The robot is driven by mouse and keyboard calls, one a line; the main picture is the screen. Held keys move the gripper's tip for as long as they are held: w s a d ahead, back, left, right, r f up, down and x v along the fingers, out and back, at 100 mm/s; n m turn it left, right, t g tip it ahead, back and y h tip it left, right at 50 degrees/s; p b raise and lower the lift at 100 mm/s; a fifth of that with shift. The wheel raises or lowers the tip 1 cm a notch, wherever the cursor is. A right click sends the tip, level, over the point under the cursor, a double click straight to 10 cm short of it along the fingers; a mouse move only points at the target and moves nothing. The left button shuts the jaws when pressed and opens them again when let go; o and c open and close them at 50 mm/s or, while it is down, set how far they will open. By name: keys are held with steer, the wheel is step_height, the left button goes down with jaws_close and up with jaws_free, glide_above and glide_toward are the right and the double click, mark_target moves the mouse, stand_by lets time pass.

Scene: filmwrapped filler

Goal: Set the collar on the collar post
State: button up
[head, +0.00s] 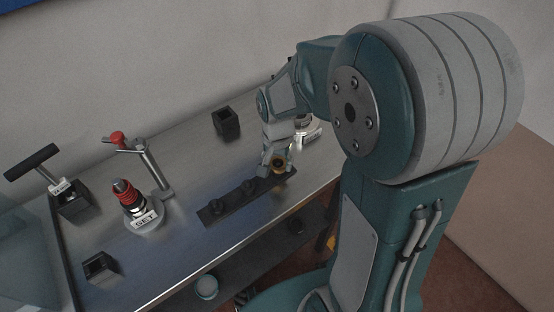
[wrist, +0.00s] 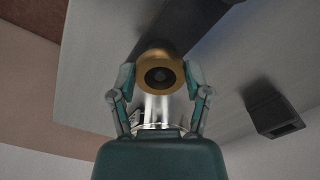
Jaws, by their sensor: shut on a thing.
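The collar, a brass-coloured ring with a dark centre (wrist: 160,73), sits between the two fingers of my gripper (wrist: 160,80) in the wrist view. My gripper (head: 278,167) is shut on the collar (head: 279,162) over the far right end of a dark rack bar (head: 231,203) in the head view. Two black pegs (head: 248,187) stand on the bar to the left. Which part is the collar post is not clear. Whether a peg is inside the collar or under it I cannot tell.
On the metal bench (head: 185,165) stand a red-topped tool on a SET base (head: 146,222), a clamp-like stand (head: 157,172), a T-handle in a black block (head: 73,203), and open black boxes (head: 226,122). A silver-ringed piece (head: 306,130) is behind my gripper. A lower shelf holds a pale cup (head: 206,287).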

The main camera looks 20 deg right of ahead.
mark_target(277, 165)
steer(key=o, duration=1.3)
steer(key=shift+c, duration=0.2)
step_height(277, 165, up, 12)
steer(key=shift+f, duration=0.1)
steer(key=s+r+n+t, duration=0.2)
steer(key=s+n, duration=0.1)
steer(key=s, duration=0.4)
steer(key=s+r+n+t, duration=0.3)
steer(key=s+n, duration=0.1)
steer(key=s, duration=0.2)
steer(key=shift+s+t, duration=0.3)
steer(key=shift+s, duration=0.05)
